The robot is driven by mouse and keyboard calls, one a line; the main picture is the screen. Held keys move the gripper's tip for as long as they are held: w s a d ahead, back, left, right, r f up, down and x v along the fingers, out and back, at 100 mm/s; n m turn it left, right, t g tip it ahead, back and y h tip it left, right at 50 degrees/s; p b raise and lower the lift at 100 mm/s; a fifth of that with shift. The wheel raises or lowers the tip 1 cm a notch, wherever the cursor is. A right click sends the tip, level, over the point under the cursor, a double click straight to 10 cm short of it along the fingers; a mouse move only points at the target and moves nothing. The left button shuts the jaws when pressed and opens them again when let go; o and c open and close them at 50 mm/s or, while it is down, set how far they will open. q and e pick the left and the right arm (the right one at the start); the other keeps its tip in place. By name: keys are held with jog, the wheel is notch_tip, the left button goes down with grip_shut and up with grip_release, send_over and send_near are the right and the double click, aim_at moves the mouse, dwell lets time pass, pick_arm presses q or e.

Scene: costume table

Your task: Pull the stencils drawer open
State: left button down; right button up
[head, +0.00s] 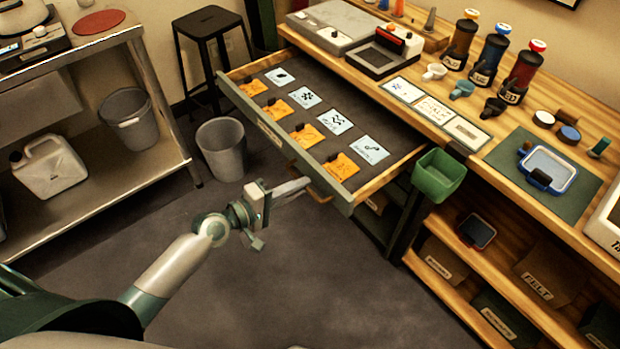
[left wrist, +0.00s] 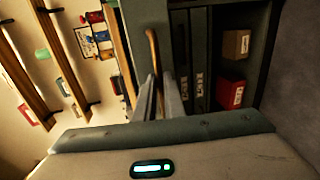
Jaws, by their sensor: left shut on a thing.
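The stencils drawer (head: 312,115) is pulled well out from the workbench in the head view. It holds several white cards with dark designs and several orange pieces on a dark liner. A label (head: 270,134) is on its green front. My left gripper (head: 303,184) is at the drawer front, near its right end. It is shut on the tan drawer handle (left wrist: 152,45), which rises between its fingers (left wrist: 158,92) in the left wrist view. The grip point is partly hidden in the head view. My right gripper is in neither view.
A grey bin (head: 222,150) and a black stool (head: 208,30) stand left of the drawer. A green bin (head: 438,176) hangs at the bench edge right of it. A metal shelf unit (head: 100,180) is at the left. The floor (head: 270,280) in front is clear.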

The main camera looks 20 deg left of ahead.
pick_arm(q)
jog(key=shift+s+a, duration=0.1)
jog(key=shift+s, duration=0.1)
jog(key=c, duration=1.9)
grip_release()
jog(key=shift+o, duration=0.2)
